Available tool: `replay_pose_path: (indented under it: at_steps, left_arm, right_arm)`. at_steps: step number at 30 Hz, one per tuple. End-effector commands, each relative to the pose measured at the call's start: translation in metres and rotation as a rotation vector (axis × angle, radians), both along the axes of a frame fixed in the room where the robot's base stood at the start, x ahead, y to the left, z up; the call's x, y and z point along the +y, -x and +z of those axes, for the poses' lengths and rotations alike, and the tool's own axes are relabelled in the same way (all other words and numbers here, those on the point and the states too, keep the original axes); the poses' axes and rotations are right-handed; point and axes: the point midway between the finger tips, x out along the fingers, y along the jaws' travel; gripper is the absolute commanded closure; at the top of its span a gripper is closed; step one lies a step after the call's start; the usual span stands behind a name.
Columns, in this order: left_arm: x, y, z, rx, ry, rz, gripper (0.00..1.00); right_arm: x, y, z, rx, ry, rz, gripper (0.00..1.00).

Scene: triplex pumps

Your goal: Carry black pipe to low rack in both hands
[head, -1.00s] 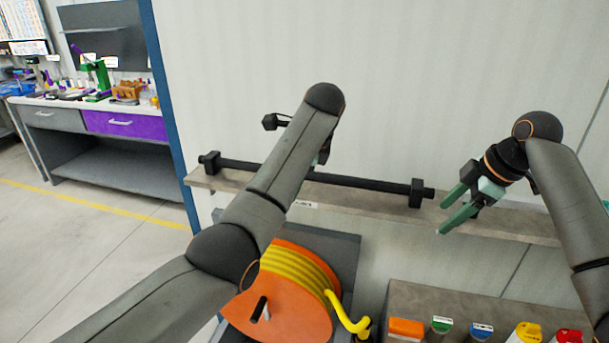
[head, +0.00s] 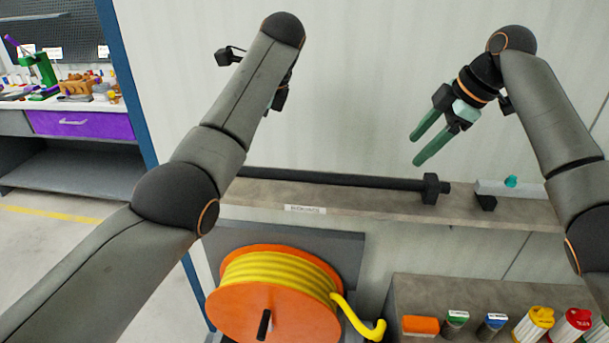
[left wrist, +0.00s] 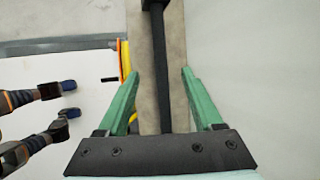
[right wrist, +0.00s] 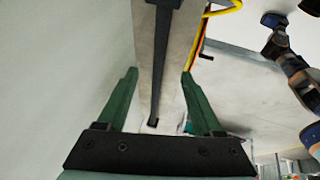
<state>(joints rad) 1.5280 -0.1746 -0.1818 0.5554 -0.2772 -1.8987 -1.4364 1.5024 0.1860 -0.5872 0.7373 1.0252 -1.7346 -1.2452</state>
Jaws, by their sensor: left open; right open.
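The black pipe (head: 330,180) lies along a narrow wall shelf (head: 365,205), with a square black block near its right end. My left arm hides its left part in the head view. My right gripper (head: 425,148) is open and empty, above the shelf near the pipe's right end. The right wrist view shows the pipe (right wrist: 160,60) running between its spread fingers (right wrist: 160,75), apart from them. My left gripper is mostly hidden behind its arm in the head view. The left wrist view shows its fingers (left wrist: 160,75) open, with the pipe (left wrist: 161,70) lying beyond, between them.
A yellow hose on an orange reel (head: 270,290) stands below the shelf. A lower ledge (head: 450,290) at the right holds several coloured bottles. A grey block with a teal knob (head: 510,185) sits on the shelf to the right. A workbench (head: 75,125) stands at far left.

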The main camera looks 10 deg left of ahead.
Motion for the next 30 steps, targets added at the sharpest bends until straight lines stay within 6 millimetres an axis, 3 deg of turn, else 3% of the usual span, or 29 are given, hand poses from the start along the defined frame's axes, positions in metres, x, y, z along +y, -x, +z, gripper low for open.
replay_pose_path:
  at_steps: [11,24,30]
  left_arm:
    - [0.005,-0.003,-0.013,0.002,0.001,0.002,0.32]
    - [0.037,-0.022,-0.086,0.004,0.0,0.003,0.32]
    - [0.045,-0.028,-0.105,0.002,0.0,0.001,0.32]
  right_arm:
    - [0.005,-0.003,-0.013,0.002,0.0,0.0,0.32]
    - [0.037,-0.022,-0.086,0.004,0.001,0.001,0.32]
    - [0.045,-0.028,-0.105,0.002,0.0,0.0,0.32]
